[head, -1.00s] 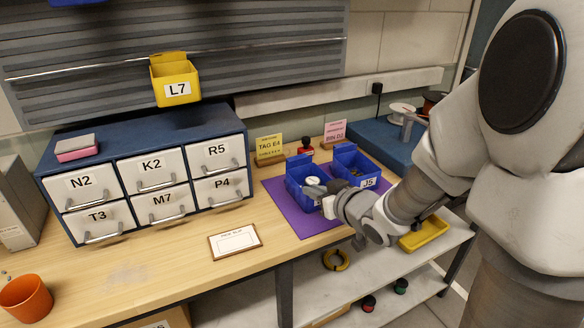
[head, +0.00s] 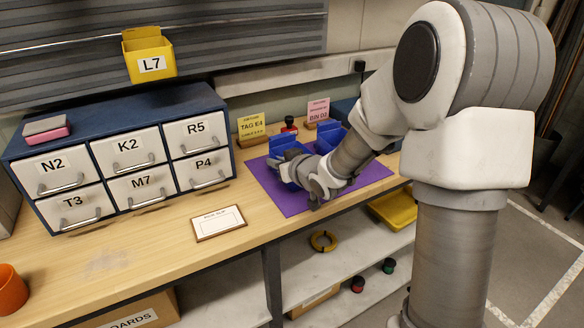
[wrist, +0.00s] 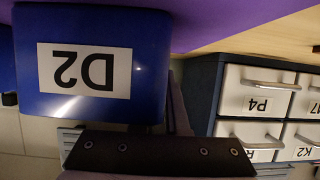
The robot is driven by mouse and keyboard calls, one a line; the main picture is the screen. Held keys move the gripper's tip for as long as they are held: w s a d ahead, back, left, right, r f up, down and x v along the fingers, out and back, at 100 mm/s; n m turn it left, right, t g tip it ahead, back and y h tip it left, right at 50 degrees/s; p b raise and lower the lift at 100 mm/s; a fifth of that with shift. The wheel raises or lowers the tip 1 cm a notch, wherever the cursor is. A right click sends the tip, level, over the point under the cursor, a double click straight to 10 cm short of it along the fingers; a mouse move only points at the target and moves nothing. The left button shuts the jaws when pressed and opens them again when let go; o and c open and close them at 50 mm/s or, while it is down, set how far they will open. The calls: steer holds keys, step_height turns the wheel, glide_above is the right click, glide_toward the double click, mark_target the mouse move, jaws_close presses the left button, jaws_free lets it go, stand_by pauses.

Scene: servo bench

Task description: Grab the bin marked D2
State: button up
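The blue bin marked D2 (wrist: 92,65) fills the upper left of the wrist view, upside down, its white label facing the camera. In the head view a blue bin (head: 287,143) stands on the left of the purple mat (head: 263,174), its front covered by my gripper; I take it for D2. My gripper (head: 292,170) is right at this bin. In the wrist view a dark finger-like part (wrist: 178,105) runs along the bin's right side. The other fingertip is hidden, and I cannot tell whether the gripper grips the bin.
A second blue bin (head: 330,135) stands to the right, partly behind my arm. Two sign cards, yellow (head: 251,126) and pink (head: 318,110), stand behind. The drawer cabinet (head: 215,109) is left of the mat. A framed card (head: 219,223) lies in front; bench around it is clear.

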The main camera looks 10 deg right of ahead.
steer(key=shift+c, duration=0.3)
jaws_close()
steer(key=shift+r, duration=0.1)
stand_by(1.1)
